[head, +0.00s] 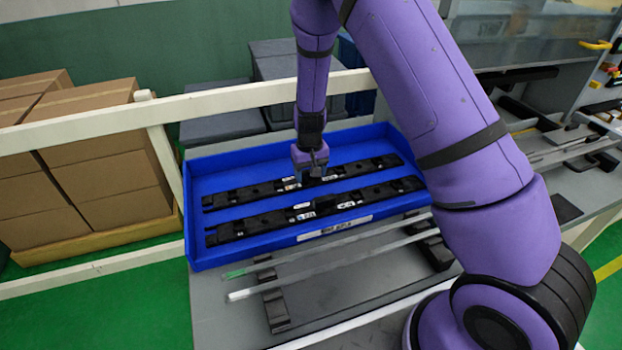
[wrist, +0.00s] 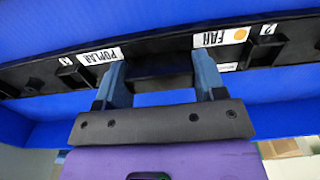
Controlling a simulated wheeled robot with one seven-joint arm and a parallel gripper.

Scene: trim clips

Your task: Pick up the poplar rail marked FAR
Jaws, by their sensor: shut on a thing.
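A long black rail with white labels reading POPLAR and FAR (wrist: 147,48) spans the wrist view. It also shows in the head view as the rear of two rails (head: 243,194) in the blue tray. My gripper (head: 310,172) has come down over its middle. In the wrist view my gripper's blue fingers (wrist: 160,78) stand on either side of a raised block of this rail, between the two labels, and are shut on it. I cannot tell whether the rail is raised off the tray floor.
The front rail (head: 250,224) lies parallel and close in the same blue tray (head: 205,255), whose walls stand all around. Metal strips (head: 300,276) lie on the grey bench before it. Cardboard boxes (head: 110,170) stand left, behind a cream guard rail (head: 80,130).

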